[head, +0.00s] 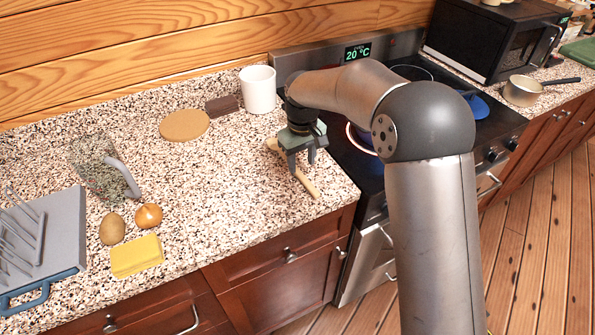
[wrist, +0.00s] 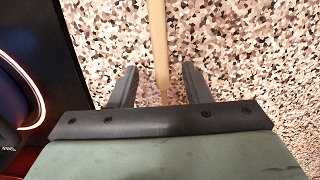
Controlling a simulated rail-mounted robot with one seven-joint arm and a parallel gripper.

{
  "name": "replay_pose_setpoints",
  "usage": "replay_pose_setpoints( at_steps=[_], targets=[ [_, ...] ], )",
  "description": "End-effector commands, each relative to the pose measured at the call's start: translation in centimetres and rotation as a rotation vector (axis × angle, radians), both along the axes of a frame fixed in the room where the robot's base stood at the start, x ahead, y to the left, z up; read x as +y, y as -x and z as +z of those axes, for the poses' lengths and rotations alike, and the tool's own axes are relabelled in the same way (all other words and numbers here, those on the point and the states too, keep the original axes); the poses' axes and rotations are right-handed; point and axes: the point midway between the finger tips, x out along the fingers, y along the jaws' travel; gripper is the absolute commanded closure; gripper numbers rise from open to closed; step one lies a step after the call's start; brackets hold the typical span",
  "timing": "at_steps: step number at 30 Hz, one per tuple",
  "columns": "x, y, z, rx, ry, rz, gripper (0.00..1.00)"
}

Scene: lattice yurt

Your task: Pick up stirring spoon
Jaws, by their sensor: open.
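The stirring spoon (head: 307,184) is a light wooden stick lying on the speckled counter near its right edge, beside the stove. In the wrist view its handle (wrist: 158,45) runs from the top edge down between the two fingers. My gripper (head: 301,167) is open and points down over the spoon in the head view. In the wrist view the fingers (wrist: 158,84) stand on either side of the handle, apart from it. My gripper hides part of the spoon. I cannot tell the exact height of the fingertips above the counter.
A white cup (head: 258,90), a dark brown block (head: 222,105) and a round tan board (head: 184,125) stand behind. The black stove (head: 362,168) with a glowing ring is to the right. A yellow sponge (head: 137,256), onion (head: 149,216) and dish rack (head: 62,240) are left. Mid-counter is clear.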

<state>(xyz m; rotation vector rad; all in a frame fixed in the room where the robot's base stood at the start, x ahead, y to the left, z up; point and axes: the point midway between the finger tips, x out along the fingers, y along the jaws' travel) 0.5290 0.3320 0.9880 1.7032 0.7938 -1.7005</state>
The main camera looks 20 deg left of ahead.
Motion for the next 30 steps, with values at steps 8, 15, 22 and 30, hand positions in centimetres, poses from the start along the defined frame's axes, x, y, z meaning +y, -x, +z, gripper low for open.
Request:
replay_pose_setpoints(
  at_steps=[8,15,22,30],
  targets=[
    [-0.4,0.5,-3.7,0.003,0.002,0.000,0.56],
    [-0.3,0.4,-4.1,0.001,0.001,0.000,0.56],
    [-0.3,0.4,-4.1,0.001,0.000,0.000,1.00],
    [-0.3,0.4,-4.0,0.001,0.000,0.000,1.00]
  ],
)
